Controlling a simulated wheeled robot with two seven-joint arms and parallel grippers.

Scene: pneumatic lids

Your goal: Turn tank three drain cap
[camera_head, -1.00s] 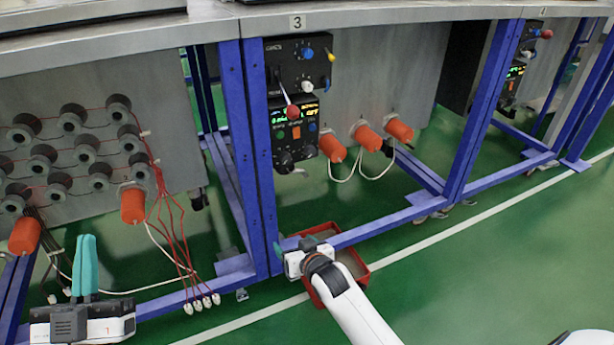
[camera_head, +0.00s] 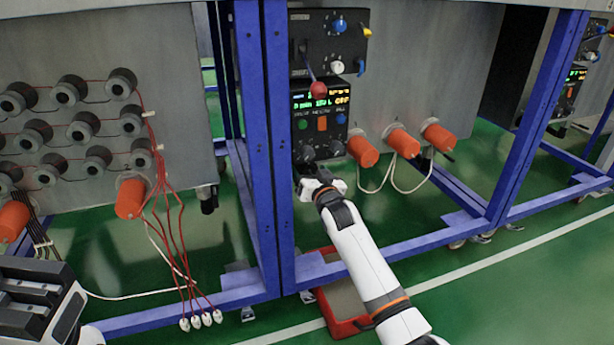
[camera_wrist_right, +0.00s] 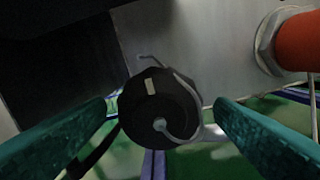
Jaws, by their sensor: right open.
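The drain cap (camera_wrist_right: 158,98) of tank three is a dark, faceted round cap with a pale mark and a thin loop of wire. It shows in the right wrist view below the grey tank wall. My right gripper (camera_wrist_right: 162,112) is open, with one teal finger on each side of the cap and gaps visible between; I cannot tell its depth from the cap. In the head view my right gripper (camera_head: 310,182) is below the control panel and hides the cap.
The control panel (camera_head: 322,118) with a red-tipped lever is just above my right gripper. Orange plugs (camera_head: 362,151) with white cables stick out to its right. A blue frame post (camera_head: 276,140) stands close on the left. A red tray (camera_head: 345,318) lies on the floor below.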

